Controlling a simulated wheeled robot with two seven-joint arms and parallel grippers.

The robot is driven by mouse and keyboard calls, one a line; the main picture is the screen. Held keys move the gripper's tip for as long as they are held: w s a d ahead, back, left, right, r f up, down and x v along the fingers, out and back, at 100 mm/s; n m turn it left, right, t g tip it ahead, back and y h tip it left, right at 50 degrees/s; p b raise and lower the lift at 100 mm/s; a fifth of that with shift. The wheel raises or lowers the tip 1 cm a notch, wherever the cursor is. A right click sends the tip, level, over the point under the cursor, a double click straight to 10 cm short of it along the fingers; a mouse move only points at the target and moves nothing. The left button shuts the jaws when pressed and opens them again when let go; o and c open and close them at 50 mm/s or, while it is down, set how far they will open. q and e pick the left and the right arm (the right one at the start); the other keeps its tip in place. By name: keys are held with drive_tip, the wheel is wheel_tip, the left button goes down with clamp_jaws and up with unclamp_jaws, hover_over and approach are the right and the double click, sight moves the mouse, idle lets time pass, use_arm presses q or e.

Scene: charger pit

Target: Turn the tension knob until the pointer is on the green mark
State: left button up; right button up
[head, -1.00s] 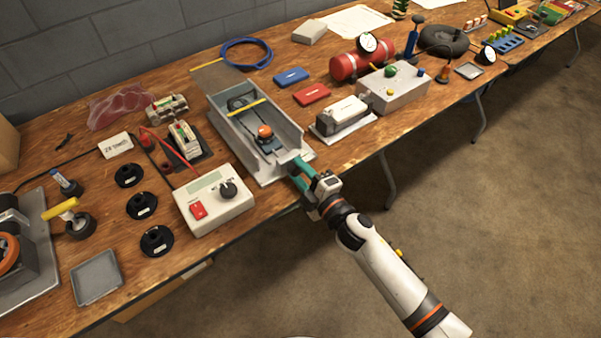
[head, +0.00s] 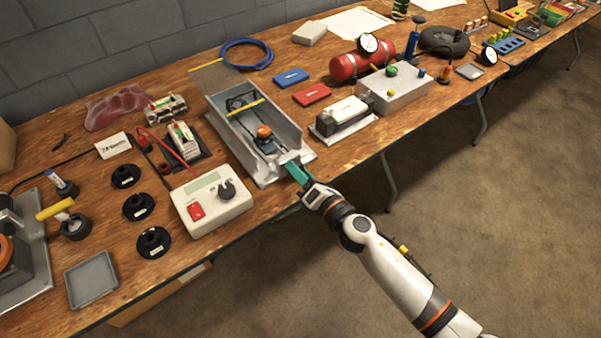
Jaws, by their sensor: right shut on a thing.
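My right gripper (head: 296,173) has teal fingers and is shut at the near end of a grey open channel (head: 289,122), low by its end wall. The small part it grips, seemingly the tension knob, is hidden by the fingers. An orange-topped dark device (head: 264,132) sits inside the channel. I cannot make out a pointer or a green mark. My left gripper is not in view.
A white box (head: 214,205) with a black dial and red switch stands left of the channel. Right of it are a white-topped block (head: 345,111) and a grey control box (head: 396,95).

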drive_tip(key=n, duration=0.4)
drive_tip(key=shift+n, duration=0.3)
drive_tip(key=n, duration=0.3)
drive_tip(key=shift+s+n, duration=0.1)
drive_tip(key=shift+n, duration=0.3)
drive_tip(key=n, duration=0.4)
drive_tip(key=shift+a+p, duration=0.1)
drive_tip(key=shift+p, duration=0.3)
drive_tip(key=shift+f+n+p, duration=0.1)
drive_tip(key=shift+n+p, duration=0.2)
drive_tip(key=shift+n, duration=1.5)
drive_tip(key=o, duration=1)
drive_tip(key=shift+c, duration=0.2)
